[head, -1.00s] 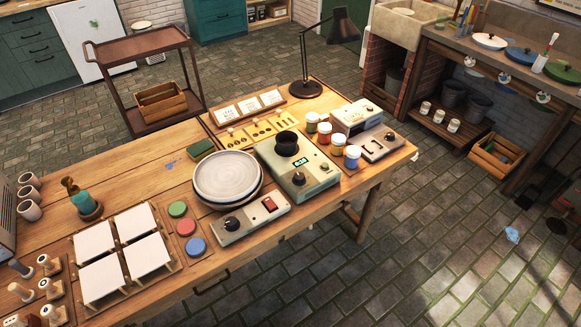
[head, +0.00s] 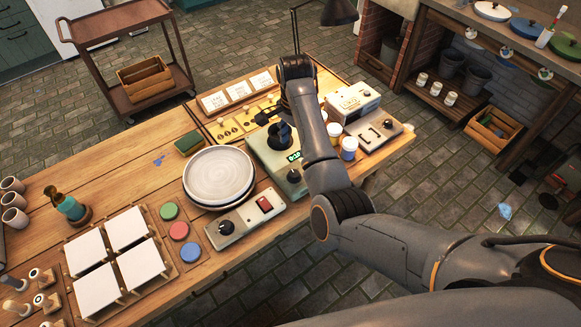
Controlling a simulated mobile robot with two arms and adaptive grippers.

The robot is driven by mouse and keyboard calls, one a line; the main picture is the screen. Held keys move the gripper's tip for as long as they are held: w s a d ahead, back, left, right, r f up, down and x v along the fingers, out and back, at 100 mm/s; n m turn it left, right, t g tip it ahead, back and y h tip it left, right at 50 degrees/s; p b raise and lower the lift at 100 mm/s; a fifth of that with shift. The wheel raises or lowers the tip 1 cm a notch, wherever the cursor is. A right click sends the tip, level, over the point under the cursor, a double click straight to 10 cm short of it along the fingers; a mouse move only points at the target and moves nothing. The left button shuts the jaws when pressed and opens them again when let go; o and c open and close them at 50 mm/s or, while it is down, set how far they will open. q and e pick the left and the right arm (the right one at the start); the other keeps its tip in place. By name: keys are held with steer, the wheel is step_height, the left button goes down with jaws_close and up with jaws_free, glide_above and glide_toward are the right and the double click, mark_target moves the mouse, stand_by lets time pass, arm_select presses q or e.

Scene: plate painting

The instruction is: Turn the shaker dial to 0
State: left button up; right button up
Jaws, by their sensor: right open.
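The shaker (head: 264,158) is a pale green machine on the table with a black cup-shaped top (head: 281,136). A small lit green display (head: 294,156) sits on its front, too small to read surely. Its black dial (head: 293,176) is below the display; its setting cannot be read. My right arm passes over the shaker's right side and hides part of it. My right gripper (head: 264,117) is open, above the table behind the cup top, away from the dial. I see nothing between its fingers. My left gripper is out of view.
A round plate on a wheel (head: 218,174) stands left of the shaker. A control box with a red switch (head: 264,203) is in front. Paint jars (head: 349,148) and another device (head: 381,132) are to the right, partly behind my arm.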

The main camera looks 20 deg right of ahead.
mark_target(294, 173)
step_height(294, 173, down, 13)
steer(key=shift+d+p, duration=0.1)
steer(key=shift+p, duration=0.3)
steer(key=shift+f, duration=0.35)
steer(key=c, duration=1.1)
steer(key=shift+c, duration=0.2)
